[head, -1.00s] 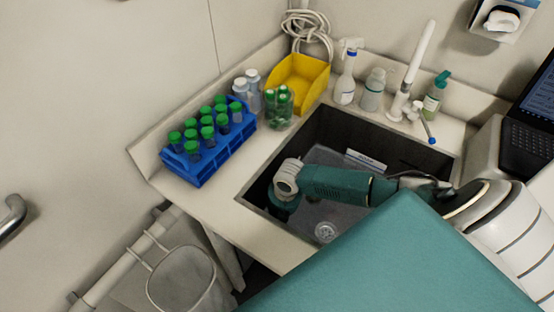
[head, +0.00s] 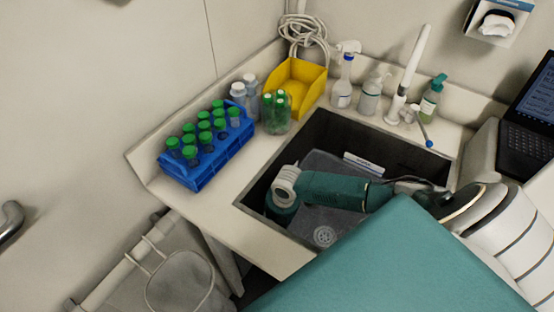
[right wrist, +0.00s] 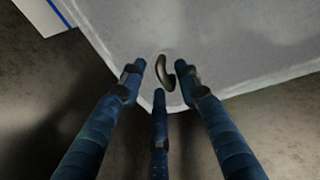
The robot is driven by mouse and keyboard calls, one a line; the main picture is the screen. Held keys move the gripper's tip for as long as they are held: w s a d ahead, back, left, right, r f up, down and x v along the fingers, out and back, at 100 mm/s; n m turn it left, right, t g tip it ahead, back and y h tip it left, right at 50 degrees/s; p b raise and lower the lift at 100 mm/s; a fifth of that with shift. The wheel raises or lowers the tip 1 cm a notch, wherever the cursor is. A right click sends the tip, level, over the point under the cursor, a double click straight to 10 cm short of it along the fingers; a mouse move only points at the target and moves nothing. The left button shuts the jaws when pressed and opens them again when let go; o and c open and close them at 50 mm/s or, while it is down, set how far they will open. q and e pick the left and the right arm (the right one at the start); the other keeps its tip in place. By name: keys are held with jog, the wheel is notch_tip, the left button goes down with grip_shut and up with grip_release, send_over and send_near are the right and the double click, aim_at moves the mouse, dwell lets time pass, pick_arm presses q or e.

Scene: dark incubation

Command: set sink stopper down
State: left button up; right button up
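A small dark, bronze-coloured curved piece (right wrist: 166,73), which looks like the sink stopper, shows in the right wrist view over a pale grey surface. The three blue fingers of my right gripper (right wrist: 160,80) stand apart around it, with gaps visible; whether one finger touches it is unclear. In the head view my right arm reaches down into the left part of the dark sink (head: 405,150). The fingers and the stopper are hidden there behind the wrist. The round drain (head: 324,236) shows uncovered on the sink floor. My left gripper is not in view.
A blue rack (head: 205,165) with green-capped tubes stands left of the sink. A glass jar (head: 277,113), yellow bin (head: 299,85), bottles (head: 343,85) and faucet (head: 405,85) line the back. A white labelled item (head: 364,164) lies in the sink.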

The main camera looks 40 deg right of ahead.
notch_tip(320, 180, up, 12)
jog(key=s, duration=0.1)
jog(key=shift+s+d+f+b, duration=0.15)
jog(key=shift+s+d+b, duration=0.1)
jog(key=shift+d+b, duration=0.15)
